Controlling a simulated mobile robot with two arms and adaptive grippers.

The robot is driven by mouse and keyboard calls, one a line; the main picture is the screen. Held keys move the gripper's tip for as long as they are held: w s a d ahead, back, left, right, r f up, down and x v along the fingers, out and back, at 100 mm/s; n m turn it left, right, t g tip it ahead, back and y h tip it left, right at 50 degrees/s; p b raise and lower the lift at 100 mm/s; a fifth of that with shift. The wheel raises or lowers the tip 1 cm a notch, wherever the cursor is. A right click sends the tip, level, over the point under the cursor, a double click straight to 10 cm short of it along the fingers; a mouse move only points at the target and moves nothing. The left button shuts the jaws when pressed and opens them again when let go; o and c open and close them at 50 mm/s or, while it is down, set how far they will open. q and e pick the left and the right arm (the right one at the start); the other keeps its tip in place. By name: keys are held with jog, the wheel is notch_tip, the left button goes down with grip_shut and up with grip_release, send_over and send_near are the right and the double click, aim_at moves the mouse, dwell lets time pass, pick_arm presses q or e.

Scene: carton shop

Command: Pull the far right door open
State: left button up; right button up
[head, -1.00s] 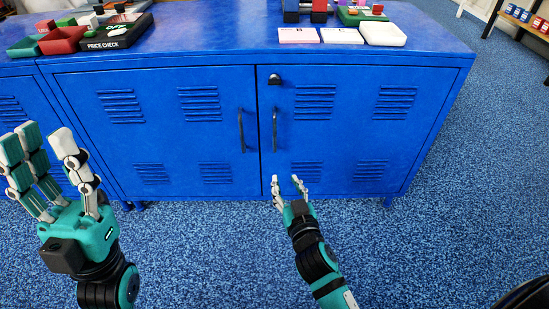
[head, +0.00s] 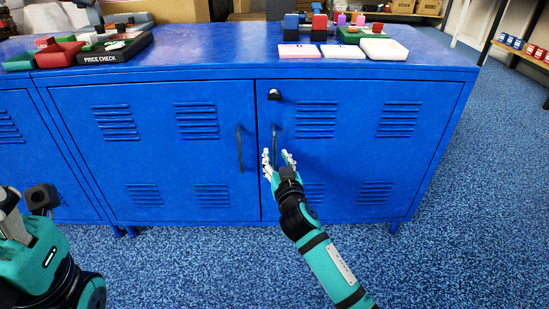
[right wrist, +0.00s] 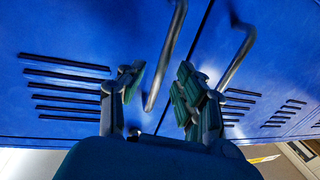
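The far right door (head: 345,150) of the blue cabinet is shut, flush with the front. Its dark upright bar handle (head: 275,132) is near its left edge, below a black lock. My right gripper (head: 278,158) is open at the handle's lower part, one finger on each side of it in the head view. In the right wrist view a handle (right wrist: 165,58) runs between the spread fingers (right wrist: 155,95), with no grip seen. My left gripper (head: 14,212) is low at the left edge, partly cut off, so its opening is unclear.
The neighbouring door (head: 160,150) is shut, and its handle (head: 239,148) is close to the left; it also shows in the right wrist view (right wrist: 236,58). Trays and blocks stand on the cabinet top (head: 210,45). The blue floor (head: 470,220) in front and to the right is clear.

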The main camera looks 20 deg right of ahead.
jog(key=shift+w+d+b, duration=0.1)
jog(key=shift+w+b, duration=0.2)
jog(key=shift+w, duration=1.1)
jog(key=shift+c, duration=0.3)
grip_shut()
